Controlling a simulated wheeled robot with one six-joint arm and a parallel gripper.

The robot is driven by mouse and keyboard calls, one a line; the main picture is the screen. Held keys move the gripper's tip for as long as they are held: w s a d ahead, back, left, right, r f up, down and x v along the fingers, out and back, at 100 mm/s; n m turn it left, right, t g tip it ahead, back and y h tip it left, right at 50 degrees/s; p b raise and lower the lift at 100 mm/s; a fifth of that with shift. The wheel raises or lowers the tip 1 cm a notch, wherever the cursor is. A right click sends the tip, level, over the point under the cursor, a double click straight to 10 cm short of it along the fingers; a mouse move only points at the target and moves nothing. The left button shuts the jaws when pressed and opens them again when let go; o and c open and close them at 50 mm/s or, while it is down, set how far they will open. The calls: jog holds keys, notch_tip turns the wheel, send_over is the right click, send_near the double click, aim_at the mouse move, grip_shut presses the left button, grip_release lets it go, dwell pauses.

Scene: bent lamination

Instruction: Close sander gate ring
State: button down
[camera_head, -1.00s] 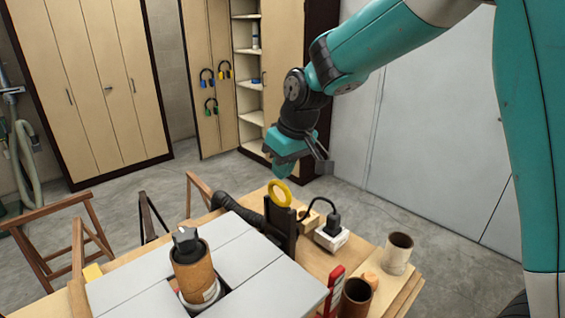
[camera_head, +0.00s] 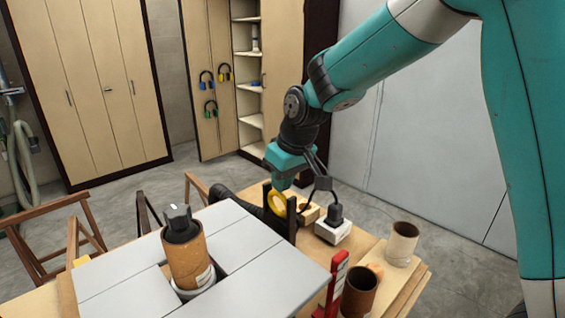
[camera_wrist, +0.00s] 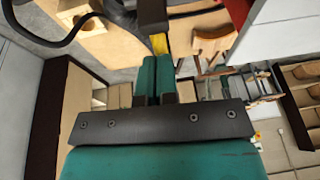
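The yellow gate ring (camera_head: 277,203) sits low between the two dark uprights of the black sander gate (camera_head: 291,215), behind the grey-topped sander table. My gripper (camera_head: 282,183) reaches down from above, its tips at the top of the ring. In the wrist view the two teal fingers (camera_wrist: 157,72) lie almost side by side with only a thin dark gap. A bit of the yellow ring (camera_wrist: 159,43) shows just beyond the fingertips, in front of the black gate (camera_wrist: 153,14). The ring does not appear between the fingers. The exact contact is hidden.
A tan cylinder with a dark knob (camera_head: 186,262) stands in the table's opening. A white socket box (camera_head: 332,232) with a black plug is right of the gate. Two tubes (camera_head: 402,243) (camera_head: 359,291) and a red stand (camera_head: 336,284) are at the front right. A black hose (camera_head: 235,198) runs left.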

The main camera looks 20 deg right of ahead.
jog(key=shift+s+f, duration=0.1)
jog(key=shift+f, duration=0.25)
jog(key=w+r+v, duration=0.1)
jog(key=w+v, duration=0.1)
jog(key=v, duration=1.2)
jog(key=s+a+f+g+b, duration=0.1)
jog(key=s+f, duration=0.3)
jog(key=s, duration=0.4)
jog(key=s+a+f+n+g+y+b, duration=0.1)
jog(key=s+a+f, duration=0.2)
jog(key=s, duration=0.6)
jog(key=s+a+f+n+g+y+b, duration=0.1)
jog(key=s+a+f+b, duration=0.1)
jog(key=s+f, duration=0.3)
jog(key=s+a, duration=0.1)
jog(key=s, duration=0.2)
jog(key=shift+s+f, duration=0.25)
jog(key=shift+f, duration=0.15)
jog(key=shift+a, duration=0.1)
